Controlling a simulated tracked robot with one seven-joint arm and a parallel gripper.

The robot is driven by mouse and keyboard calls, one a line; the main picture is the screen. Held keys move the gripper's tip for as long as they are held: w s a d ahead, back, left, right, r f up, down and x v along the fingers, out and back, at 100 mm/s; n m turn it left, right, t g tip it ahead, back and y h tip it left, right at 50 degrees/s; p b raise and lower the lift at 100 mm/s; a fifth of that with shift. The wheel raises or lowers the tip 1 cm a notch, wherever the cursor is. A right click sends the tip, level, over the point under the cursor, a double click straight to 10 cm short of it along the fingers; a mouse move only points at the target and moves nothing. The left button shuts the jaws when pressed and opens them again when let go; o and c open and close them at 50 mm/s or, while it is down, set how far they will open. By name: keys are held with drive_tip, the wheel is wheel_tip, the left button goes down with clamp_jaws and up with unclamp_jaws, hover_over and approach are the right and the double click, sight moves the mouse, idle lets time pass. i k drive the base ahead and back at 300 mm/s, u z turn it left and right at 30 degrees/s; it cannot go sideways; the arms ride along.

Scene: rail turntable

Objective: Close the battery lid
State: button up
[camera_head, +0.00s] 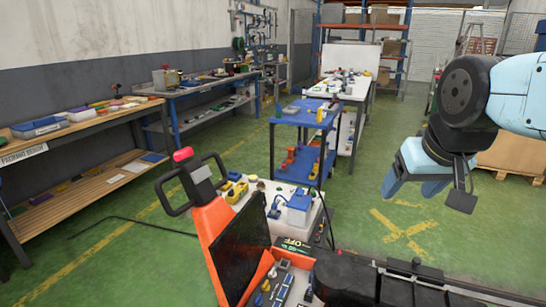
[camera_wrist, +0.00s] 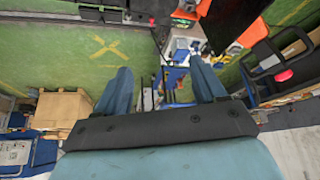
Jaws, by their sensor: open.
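An orange machine (camera_head: 212,232) with a black looped handle (camera_head: 190,182) and red knob stands at the lower middle of the head view. A dark panel with an orange edge, seemingly the battery lid (camera_head: 240,252), stands steeply tilted up beside an open compartment (camera_head: 285,287) with small parts in it. The lid also shows at the top of the wrist view (camera_wrist: 228,18). My gripper (camera_head: 408,190) hangs at the right of the head view, well apart from the lid. Its two blue fingers are spread and empty in the wrist view (camera_wrist: 160,82).
A white-topped surface (camera_head: 262,213) with yellow and blue items stands behind the machine. A blue cart (camera_head: 298,122) is beyond it. Workbenches (camera_head: 90,130) line the left wall. Green floor (camera_head: 370,205) under my gripper is clear.

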sight(237, 253)
drive_tip(key=u, duration=0.05)
drive_tip(key=k, duration=1)
drive_tip(key=u, duration=1.55)
drive_tip(key=i, duration=4.45)
drive_tip(key=z, duration=0.05)
